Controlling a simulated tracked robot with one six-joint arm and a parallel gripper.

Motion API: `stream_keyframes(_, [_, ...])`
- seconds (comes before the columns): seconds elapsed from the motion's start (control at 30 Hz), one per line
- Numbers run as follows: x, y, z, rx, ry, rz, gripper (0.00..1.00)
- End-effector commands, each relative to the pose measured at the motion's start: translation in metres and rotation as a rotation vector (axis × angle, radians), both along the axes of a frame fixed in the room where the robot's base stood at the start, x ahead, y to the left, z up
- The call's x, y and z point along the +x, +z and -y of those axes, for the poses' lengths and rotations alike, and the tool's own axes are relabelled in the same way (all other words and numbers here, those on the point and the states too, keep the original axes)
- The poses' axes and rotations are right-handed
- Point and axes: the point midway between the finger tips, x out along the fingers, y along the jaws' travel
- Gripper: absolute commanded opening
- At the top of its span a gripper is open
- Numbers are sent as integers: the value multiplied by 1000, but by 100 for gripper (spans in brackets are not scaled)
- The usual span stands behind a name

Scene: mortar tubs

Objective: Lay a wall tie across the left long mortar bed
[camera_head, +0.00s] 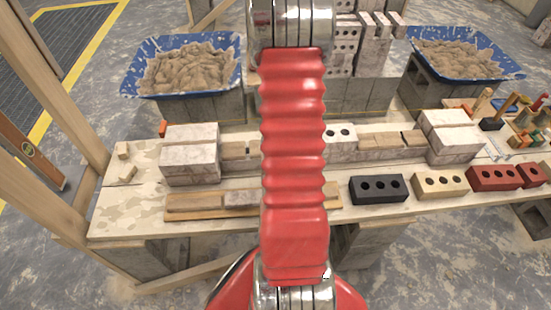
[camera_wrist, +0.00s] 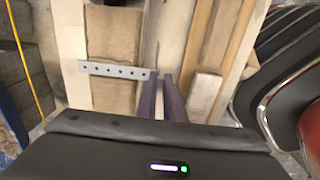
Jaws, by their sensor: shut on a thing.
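The wall tie (camera_wrist: 112,70) is a flat grey metal strip with a row of holes, in the wrist view. My gripper (camera_wrist: 160,82) is shut on its right end; its two dark fingers are close together. The tie extends left across a brown mortar bed (camera_wrist: 115,97), with mortar showing on both sides of it. I cannot tell whether it touches the mortar. In the head view a left mortar bed (camera_head: 234,151) shows partly beside my red arm, between pale blocks. My arm hides the gripper and tie there.
Pale stacked blocks (camera_head: 190,160) stand left of the bed. A wooden tray (camera_head: 190,203) lies in front. Black (camera_head: 378,189), tan (camera_head: 440,184) and red (camera_head: 494,177) bricks line the bench's right front. Blue tubs (camera_head: 131,80) of mortar stand behind.

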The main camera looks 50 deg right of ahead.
Motion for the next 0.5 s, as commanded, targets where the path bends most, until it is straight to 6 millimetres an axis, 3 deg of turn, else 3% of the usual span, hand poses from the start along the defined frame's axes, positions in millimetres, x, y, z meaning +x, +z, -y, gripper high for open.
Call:
stream_keyframes(0.2, [0, 0, 0, 0, 0, 0, 0])
stream_keyframes(0.23, [0, 0, 0, 0, 0, 0, 10])
stream_keyframes(0.5, [0, 0, 0, 0, 1, 0, 29])
